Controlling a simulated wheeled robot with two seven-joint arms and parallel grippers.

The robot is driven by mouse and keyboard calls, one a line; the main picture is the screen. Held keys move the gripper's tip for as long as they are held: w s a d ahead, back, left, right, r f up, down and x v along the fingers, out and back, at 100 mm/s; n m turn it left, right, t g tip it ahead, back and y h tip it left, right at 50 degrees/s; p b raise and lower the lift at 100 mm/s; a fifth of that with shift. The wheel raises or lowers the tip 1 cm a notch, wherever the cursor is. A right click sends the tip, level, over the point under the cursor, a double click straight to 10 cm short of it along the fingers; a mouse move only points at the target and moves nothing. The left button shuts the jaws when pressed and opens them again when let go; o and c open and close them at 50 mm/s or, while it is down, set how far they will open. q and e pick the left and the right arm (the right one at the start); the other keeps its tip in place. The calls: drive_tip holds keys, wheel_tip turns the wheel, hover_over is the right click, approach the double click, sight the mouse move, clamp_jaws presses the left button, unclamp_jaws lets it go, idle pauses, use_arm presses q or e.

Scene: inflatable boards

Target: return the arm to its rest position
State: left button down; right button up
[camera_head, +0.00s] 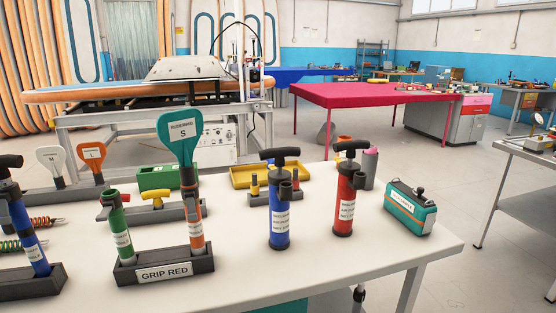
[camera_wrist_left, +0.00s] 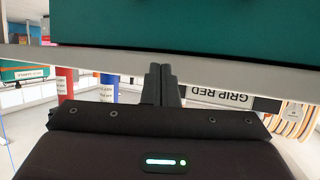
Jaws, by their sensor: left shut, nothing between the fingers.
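My left gripper (camera_wrist_left: 161,84) shows only in the left wrist view. Its two dark fingers are together with nothing between them. The picture in that view is upside down. The gripper is in front of the worktable's pale edge (camera_wrist_left: 90,56), with the "GRIP RED" holder (camera_wrist_left: 232,98) behind to the right. Whether the fingers touch the edge cannot be told. No arm of mine can be clearly made out in the head view, and my right gripper is in neither view.
The white worktable (camera_head: 330,262) carries the "GRIP RED" holder (camera_head: 165,268), a blue pump (camera_head: 279,220), a red pump (camera_head: 345,200) and a teal case (camera_head: 410,210). A teal panel (camera_wrist_left: 190,28) lies close to my gripper in the wrist view. Floor is free right of the table.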

use_arm(q)
drive_tip(key=s+a+f+g, duration=0.1)
drive_tip(key=s+f+g, duration=0.2)
drive_tip(key=s, duration=0.3)
drive_tip(key=s+a+f+m+g+y, duration=0.1)
drive_tip(key=s+f+g, duration=0.1)
drive_tip(key=s+g, duration=0.25)
drive_tip(key=s+a+f+g, duration=0.2)
drive_tip(key=s+f+g, duration=0.1)
drive_tip(key=s, duration=0.3)
wheel_tip(320, 180, down, 23)
drive_tip(key=s+p, duration=0.2)
drive_tip(key=p, duration=0.3)
drive_tip(key=s+a+f+g+p, duration=0.1)
drive_tip(key=s+f+p, duration=0.1)
drive_tip(key=s+f, duration=0.5)
drive_tip(key=s+a+f+g+p, duration=0.1)
drive_tip(key=s+a+f+p, duration=0.1)
drive_tip(key=s+f, duration=0.5)
drive_tip(key=s, duration=0.5)
drive_tip(key=shift+s+f+m, duration=0.25)
drive_tip(key=shift+f+m, duration=0.05)
drive_tip(key=shift+f, duration=0.1)
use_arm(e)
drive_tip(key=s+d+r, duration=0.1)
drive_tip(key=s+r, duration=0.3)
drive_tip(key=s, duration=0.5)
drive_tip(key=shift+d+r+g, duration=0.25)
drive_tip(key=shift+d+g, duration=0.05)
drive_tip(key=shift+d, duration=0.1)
